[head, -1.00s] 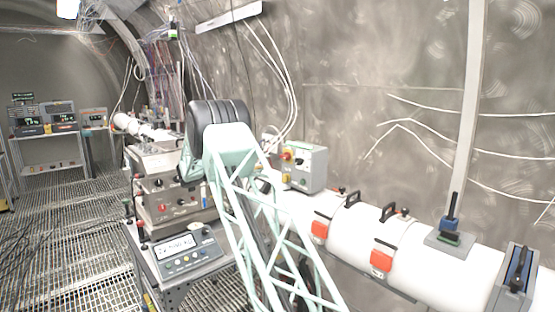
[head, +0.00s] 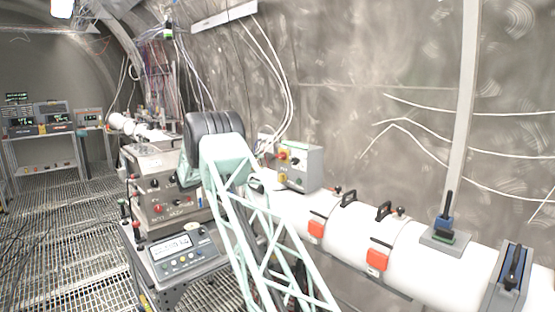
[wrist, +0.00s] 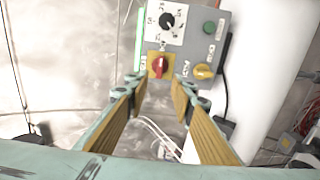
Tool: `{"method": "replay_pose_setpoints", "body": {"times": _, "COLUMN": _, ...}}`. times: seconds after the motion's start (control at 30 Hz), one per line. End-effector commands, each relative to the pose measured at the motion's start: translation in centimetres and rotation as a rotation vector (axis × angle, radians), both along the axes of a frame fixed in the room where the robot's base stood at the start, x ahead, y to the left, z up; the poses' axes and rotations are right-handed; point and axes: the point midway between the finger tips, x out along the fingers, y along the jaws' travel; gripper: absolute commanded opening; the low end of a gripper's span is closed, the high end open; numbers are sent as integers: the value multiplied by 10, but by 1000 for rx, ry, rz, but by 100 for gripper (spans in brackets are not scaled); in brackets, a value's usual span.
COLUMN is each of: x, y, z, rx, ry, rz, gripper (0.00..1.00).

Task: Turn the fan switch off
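A grey control box (head: 303,167) is above the white pipe in the head view. The wrist view shows its face (wrist: 208,45) close up. It carries a red rotary switch (wrist: 158,66) on a yellow plate, a black dial (wrist: 167,20) on a white scale, a yellow knob (wrist: 203,71) and a green button (wrist: 209,27). The labels are too small to read, so I cannot tell which control is the fan switch. My gripper (wrist: 162,88) is open and empty, with the red switch just beyond and between its fingertips. No contact is visible. In the head view my arm hides the gripper.
The white pipe (head: 345,225) runs below the box, with orange-red latches (head: 377,259) and black handles. White cables (head: 283,75) hang on the wall above. A bench meter (head: 180,250) stands left of my arm. The grated floor is open at left.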

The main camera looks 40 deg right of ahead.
Motion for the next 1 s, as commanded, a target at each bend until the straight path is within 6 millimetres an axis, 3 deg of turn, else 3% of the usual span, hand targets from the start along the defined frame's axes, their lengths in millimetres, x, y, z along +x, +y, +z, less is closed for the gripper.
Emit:
{"method": "replay_pose_setpoints", "body": {"times": 0.7, "x": 4, "y": -89, "z": -1, "rx": 1, "ry": 0, "rz": -2, "gripper": 23}}
{"method": "replay_pose_setpoints", "body": {"times": 1.0, "x": 6, "y": -119, "z": 0, "rx": 0, "ry": -1, "rz": 0, "gripper": 23}}
